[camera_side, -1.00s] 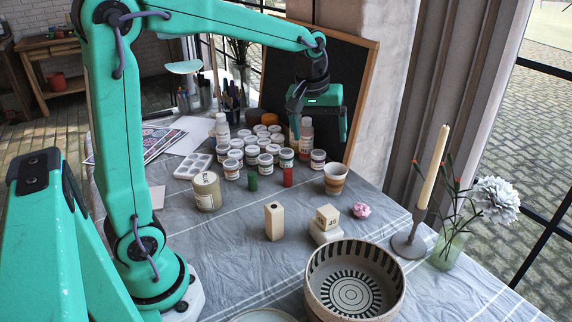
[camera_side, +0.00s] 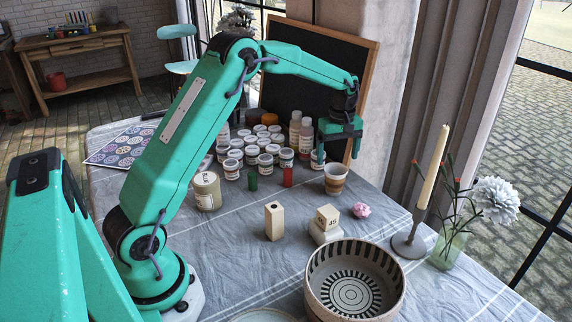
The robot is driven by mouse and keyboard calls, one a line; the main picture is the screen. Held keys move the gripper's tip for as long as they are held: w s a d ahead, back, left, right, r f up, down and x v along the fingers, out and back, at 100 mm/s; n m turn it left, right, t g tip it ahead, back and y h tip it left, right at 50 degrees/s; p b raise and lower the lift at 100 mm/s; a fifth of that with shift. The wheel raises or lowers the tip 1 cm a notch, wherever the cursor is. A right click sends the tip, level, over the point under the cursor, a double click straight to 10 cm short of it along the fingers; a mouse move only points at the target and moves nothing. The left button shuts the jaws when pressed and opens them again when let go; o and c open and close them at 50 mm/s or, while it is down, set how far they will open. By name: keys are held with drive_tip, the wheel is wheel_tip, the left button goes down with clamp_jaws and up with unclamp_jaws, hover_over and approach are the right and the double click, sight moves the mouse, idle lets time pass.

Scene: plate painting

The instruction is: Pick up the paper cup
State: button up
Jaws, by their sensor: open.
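The paper cup (camera_side: 335,181) is small, with tan and brown bands, and stands upright on the grey cloth right of the paint jars. My gripper (camera_side: 338,157) points down just above and behind the cup's rim, with its fingers spread apart. One finger hangs on the left, near a white-lidded jar, and the other on the right. Nothing is held between them. I cannot tell from this view how close the fingers are to the rim.
Several paint jars (camera_side: 252,154) crowd left of the cup. A blackboard (camera_side: 300,75) stands behind.

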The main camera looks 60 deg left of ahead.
sight(336, 171)
drive_tip(key=shift+f, duration=3.95)
drive_tip(key=c, duration=1)
drive_tip(key=shift+r, duration=0.8)
drive_tip(key=s+d+r, duration=0.1)
drive_tip(key=d+r, duration=0.2)
drive_tip(key=s+d+r, duration=0.1)
drive_tip(key=d+r, duration=0.2)
drive_tip(key=d, duration=0.1)
drive_tip(key=s+d+r, duration=0.2)
drive_tip(key=d+r, duration=0.1)
drive_tip(key=d, duration=0.1)
drive_tip(key=shift+r, duration=0.2)
